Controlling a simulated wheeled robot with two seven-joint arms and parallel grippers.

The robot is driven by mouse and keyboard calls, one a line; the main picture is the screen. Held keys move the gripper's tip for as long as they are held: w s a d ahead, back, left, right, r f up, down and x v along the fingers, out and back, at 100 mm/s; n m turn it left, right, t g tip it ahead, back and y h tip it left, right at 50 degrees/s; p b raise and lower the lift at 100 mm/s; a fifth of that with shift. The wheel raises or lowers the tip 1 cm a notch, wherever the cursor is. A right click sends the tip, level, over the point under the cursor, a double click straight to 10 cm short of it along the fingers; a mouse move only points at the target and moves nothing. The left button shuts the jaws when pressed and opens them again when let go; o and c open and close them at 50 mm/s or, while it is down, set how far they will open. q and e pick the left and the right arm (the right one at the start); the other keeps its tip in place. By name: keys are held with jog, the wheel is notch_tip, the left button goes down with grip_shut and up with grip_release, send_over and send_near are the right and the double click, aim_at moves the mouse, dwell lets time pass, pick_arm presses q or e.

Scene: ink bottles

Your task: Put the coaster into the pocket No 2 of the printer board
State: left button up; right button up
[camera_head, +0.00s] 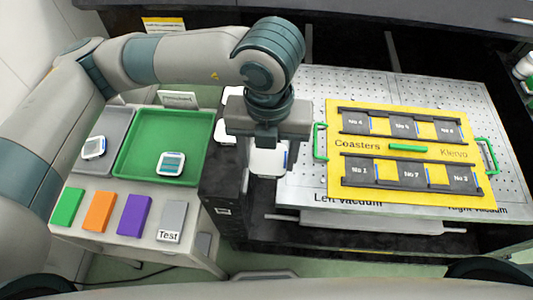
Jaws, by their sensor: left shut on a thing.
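My left gripper (268,142) points down at the left edge of the metal printer bed. It is shut on a white coaster (268,162), which hangs below the fingers, partly hidden by them. The yellow printer board (336,180) lies to the right on the bed, with two rows of dark pockets. The bottom middle pocket (412,174) is probably No 2; its label is too small to read surely. It looks empty. My right gripper is not in view.
A green tray (135,170) holds a white and teal coaster (171,163). A grey tray (110,125) holds another coaster (93,147). Green handles (320,142) stand at the board's sides. White items (226,130) show partly behind my gripper. The space above the board is clear.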

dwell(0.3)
pick_arm(q)
jog(key=a+m, duration=0.1)
jog(key=w+m, duration=0.1)
jog(key=shift+a+f+m, duration=0.2)
jog(key=shift+a+m, duration=0.15)
jog(key=shift+m, duration=0.05)
jog(key=w+a+f+m, duration=0.1)
jog(key=w+a+m, duration=0.2)
jog(key=a+m, duration=0.7)
jog(key=w+a+f+m, duration=0.1)
jog(key=w+a+m, duration=0.3)
jog(key=a+m, duration=0.6)
jog(key=m, duration=1.1)
jog(key=shift+a+f+m, duration=0.15)
jog(key=shift+f+m, duration=0.05)
jog(key=shift+m, duration=0.1)
jog(key=shift+w, duration=0.15)
